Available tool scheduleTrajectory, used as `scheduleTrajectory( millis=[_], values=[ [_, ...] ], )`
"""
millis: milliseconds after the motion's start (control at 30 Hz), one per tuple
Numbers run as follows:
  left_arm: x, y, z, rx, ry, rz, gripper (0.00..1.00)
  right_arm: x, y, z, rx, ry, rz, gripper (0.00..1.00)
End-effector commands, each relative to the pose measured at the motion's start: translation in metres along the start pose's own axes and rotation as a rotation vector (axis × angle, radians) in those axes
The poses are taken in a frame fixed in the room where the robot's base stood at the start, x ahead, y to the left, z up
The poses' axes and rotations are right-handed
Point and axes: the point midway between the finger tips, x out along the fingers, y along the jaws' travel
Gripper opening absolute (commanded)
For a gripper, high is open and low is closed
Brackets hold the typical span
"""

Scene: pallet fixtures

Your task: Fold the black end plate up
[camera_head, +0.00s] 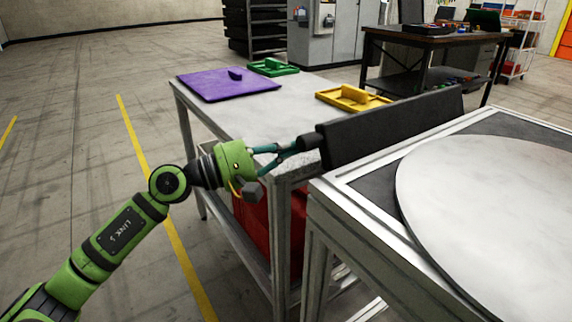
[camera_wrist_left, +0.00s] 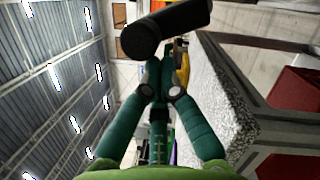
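The black end plate (camera_head: 395,125) is a long dark panel along the near end of the white table, facing the turntable stand. It looks raised on edge; its exact tilt is hard to tell. A short black cylinder (camera_head: 310,142) sticks out at its left end and shows large in the left wrist view (camera_wrist_left: 165,28). My left gripper (camera_head: 298,149) is at this cylinder, its teal fingers pointing toward it. In the left wrist view the fingertips (camera_wrist_left: 158,72) are together just below the cylinder, with nothing visible between them. Whether they touch it is unclear. My right gripper is not in view.
The white table (camera_head: 290,105) carries a purple plate (camera_head: 225,84), a green fixture (camera_head: 272,67) and a yellow fixture (camera_head: 352,97). A stand with a round pale disc (camera_head: 490,205) is close on the right. A red bin (camera_head: 262,225) sits under the table. Floor at left is clear.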

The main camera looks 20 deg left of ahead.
Motion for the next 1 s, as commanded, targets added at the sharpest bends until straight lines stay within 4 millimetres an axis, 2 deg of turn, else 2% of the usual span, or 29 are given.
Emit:
scheduleTrajectory(
  millis=[300,500,700,1000],
  values=[
    [0.003,0.003,0.013,0.214,0.0,-0.053,0.0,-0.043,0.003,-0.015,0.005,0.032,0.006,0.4],
    [0.005,0.004,0.018,0.285,0.0,-0.072,0.0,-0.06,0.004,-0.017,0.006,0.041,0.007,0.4],
    [0.005,0.005,0.02,0.316,0.001,-0.081,0.0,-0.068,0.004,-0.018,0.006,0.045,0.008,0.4],
    [0.005,0.005,0.02,0.321,0.001,-0.081,0.0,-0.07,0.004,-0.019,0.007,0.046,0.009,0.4]
  ],
)
